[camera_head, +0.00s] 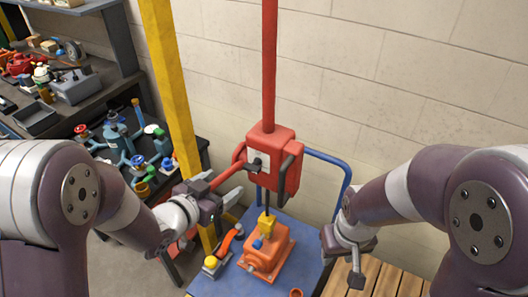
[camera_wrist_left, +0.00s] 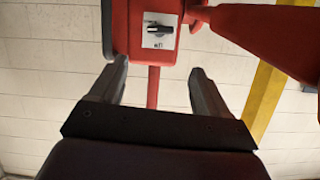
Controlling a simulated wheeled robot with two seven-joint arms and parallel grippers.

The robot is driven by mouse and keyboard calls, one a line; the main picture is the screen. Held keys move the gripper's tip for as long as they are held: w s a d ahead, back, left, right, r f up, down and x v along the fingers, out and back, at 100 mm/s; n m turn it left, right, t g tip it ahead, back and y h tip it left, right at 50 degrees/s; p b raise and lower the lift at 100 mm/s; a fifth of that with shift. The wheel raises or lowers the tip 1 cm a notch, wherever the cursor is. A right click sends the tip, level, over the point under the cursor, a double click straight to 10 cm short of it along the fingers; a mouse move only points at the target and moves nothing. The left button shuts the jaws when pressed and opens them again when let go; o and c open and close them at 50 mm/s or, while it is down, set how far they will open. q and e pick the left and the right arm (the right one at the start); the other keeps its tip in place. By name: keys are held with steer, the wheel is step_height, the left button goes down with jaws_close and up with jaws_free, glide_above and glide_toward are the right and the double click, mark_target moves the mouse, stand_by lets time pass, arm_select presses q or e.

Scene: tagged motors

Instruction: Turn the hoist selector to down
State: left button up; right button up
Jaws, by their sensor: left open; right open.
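The hoist box (camera_head: 270,150) is red and hangs on a red upright post. Its selector (camera_head: 255,164) is a small black knob on a pale label plate on the box's front. In the left wrist view the selector (camera_wrist_left: 159,29) shows near the top centre, its bar lying roughly sideways; the label marks are too small to read. My left gripper (camera_head: 221,187) is open and empty, just left of and below the box, apart from the knob. Its two fingers (camera_wrist_left: 158,85) point toward the box. My right gripper (camera_head: 342,262) is open and empty, low at the right.
A red bar (camera_wrist_left: 255,28) juts from the box beside my left gripper. Below is an orange motor (camera_head: 268,257) under a yellow hook block (camera_head: 267,224) on a blue cart (camera_head: 242,279). A yellow post (camera_head: 172,85) and a cluttered bench (camera_head: 85,95) stand left.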

mark_target(250, 168)
arm_select(q)
steer(key=shift+n+g, duration=0.4)
steer(key=shift+n, duration=0.4)
steer(key=p+x, duration=0.3)
steer(key=x, duration=0.7)
steer(key=shift+w, duration=0.4)
steer(key=shift+w+d+f, duration=0.35)
steer(key=shift+w, duration=0.1)
arm_select(e)
steer(key=shift+s+d+r, duration=0.1)
steer(key=shift+d+r, duration=0.05)
steer(key=shift+r, duration=0.95)
steer(key=shift+s+d+r, duration=0.1)
steer(key=shift+r, duration=0.95)
